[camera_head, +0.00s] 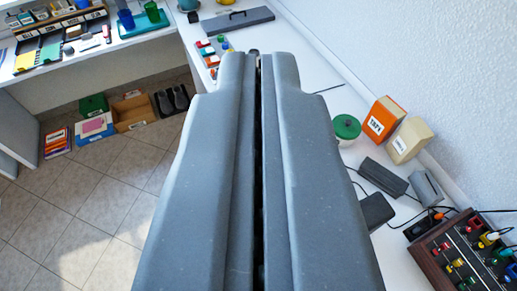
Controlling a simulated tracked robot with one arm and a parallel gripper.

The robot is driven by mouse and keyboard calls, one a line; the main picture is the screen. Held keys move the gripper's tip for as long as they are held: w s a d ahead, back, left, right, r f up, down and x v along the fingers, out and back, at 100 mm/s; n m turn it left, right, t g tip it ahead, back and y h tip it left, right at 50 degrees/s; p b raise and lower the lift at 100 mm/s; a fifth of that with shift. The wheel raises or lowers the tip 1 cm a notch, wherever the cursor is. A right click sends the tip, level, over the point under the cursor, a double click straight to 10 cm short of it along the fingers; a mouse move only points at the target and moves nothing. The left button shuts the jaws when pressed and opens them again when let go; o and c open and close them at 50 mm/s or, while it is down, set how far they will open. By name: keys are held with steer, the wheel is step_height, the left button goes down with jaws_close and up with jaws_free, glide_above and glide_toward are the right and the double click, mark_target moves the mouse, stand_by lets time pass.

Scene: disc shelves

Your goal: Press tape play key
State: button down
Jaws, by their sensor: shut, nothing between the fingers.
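My gripper (260,60) fills the middle of the view, its two long grey fingers closed together with nothing between them. The fingertips point away over the white counter. No play key can be made out for certain. A small panel with red, blue, green and yellow pieces (207,50) lies just left of the fingertips, partly covered by the left finger. An orange box lettered "TAPE" (383,118) stands right of my gripper by the wall. Much of the counter behind the fingers is hidden.
Right of my gripper are a green-lidded jar (346,128), a cream box (409,139), dark grey blocks (383,177) and a wooden panel with coloured knobs (466,250). A grey tray (238,21) lies far back. Left are a side counter (128,42) and open tiled floor (85,195).

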steer(key=shift+r, duration=0.1)
stand_by(0.6)
step_height(320, 180, up, 12)
steer(key=p, duration=1.2)
steer(key=shift+s, duration=0.15)
